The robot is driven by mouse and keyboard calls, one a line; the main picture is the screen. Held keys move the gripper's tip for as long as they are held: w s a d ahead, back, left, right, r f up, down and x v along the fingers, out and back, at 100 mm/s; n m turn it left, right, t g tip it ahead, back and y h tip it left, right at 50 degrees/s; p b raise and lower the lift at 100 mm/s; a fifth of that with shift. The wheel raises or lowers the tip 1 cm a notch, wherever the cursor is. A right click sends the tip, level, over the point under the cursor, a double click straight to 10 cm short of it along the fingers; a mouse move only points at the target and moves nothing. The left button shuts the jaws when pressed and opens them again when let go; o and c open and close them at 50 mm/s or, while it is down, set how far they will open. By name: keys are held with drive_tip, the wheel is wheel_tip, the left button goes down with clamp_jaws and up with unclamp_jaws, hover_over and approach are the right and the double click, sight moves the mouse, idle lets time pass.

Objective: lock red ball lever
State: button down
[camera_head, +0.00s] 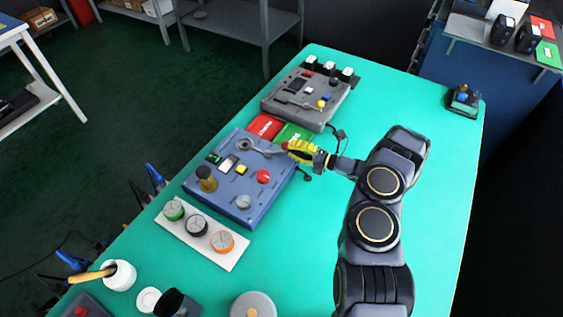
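A blue control box (205,198) stands on the green table. A grey lever (265,149) runs right from a round pivot at its far edge towards my gripper (296,150). My gripper, with yellow fingers, is at the lever's right end, above the box's far right corner. That end is hidden, so I cannot tell whether the fingers grip it or are just beside it. A red round knob (263,176) is on the box's right part, nearer than the lever and apart from my gripper. I cannot tell whether a red ball sits on the lever's end.
A grey box (281,99) with its own lever stands behind. Red (265,127) and green (291,136) cards lie between the boxes. A white plate (182,224) with several dials lies in front. The table's right side is mostly clear beyond my arm.

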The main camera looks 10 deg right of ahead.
drive_tip(key=shift+w+d, duration=0.2)
drive_tip(key=shift+w, duration=0.45)
idle(0.4)
idle(1.1)
drive_tip(key=s, duration=0.1)
drive_tip(key=s+d, duration=0.1)
drive_tip(key=s, duration=0.1)
drive_tip(key=s+d, duration=0.1)
drive_tip(key=shift+s, duration=0.15)
drive_tip(key=v, duration=0.3)
drive_tip(key=w+v, duration=0.1)
drive_tip(key=v, duration=0.2)
drive_tip(key=d+v, duration=0.1)
drive_tip(key=v, duration=0.2)
drive_tip(key=shift+w, duration=0.2)
